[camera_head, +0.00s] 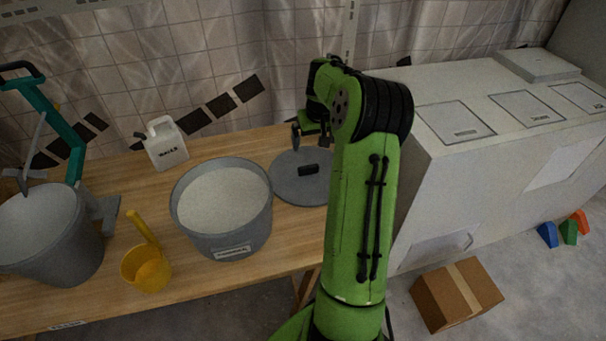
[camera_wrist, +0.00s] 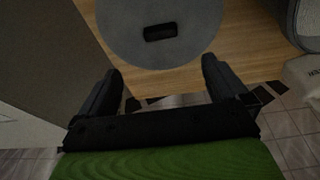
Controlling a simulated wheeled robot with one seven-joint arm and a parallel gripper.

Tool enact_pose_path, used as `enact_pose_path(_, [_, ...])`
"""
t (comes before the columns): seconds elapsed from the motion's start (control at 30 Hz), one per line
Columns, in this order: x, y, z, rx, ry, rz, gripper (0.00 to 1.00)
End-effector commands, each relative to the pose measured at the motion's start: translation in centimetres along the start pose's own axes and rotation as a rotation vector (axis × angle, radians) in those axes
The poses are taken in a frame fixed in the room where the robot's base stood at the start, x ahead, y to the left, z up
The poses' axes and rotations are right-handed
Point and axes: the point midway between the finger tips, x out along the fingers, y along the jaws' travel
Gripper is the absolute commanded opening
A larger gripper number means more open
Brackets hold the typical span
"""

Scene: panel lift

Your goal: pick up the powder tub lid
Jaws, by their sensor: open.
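The powder tub lid (camera_head: 293,185) is a round grey disc with a black block handle (camera_head: 308,170) on top. It lies flat on the wooden table, right of the powder tub (camera_head: 222,215). The lid also shows at the top of the wrist view (camera_wrist: 121,38), its handle near its middle. My gripper (camera_head: 311,137) is above the far side of the lid, partly hidden by my green arm. In the wrist view my gripper (camera_wrist: 162,78) has its two black fingers spread wide with nothing between them. The handle is beyond the fingertips, apart from them.
The wooden table (camera_head: 140,200) also bears a white jug (camera_head: 166,146), a yellow scoop (camera_head: 147,268) and a grey bucket (camera_head: 50,240) with a teal-framed mixer. A large white cabinet (camera_head: 500,170) stands close right of the table. A cardboard box (camera_head: 456,295) is on the floor.

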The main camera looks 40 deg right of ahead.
Motion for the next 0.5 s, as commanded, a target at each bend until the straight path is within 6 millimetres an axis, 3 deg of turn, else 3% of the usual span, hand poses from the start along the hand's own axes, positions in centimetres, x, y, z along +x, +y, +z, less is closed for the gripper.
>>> enact_pose_path(0.3, [8.0, -0.1, 0.2, -0.001, -0.004, -0.003, 1.0])
enact_pose_path(0.5, [10.5, -0.1, 0.0, -0.002, -0.002, -0.002, 1.0])
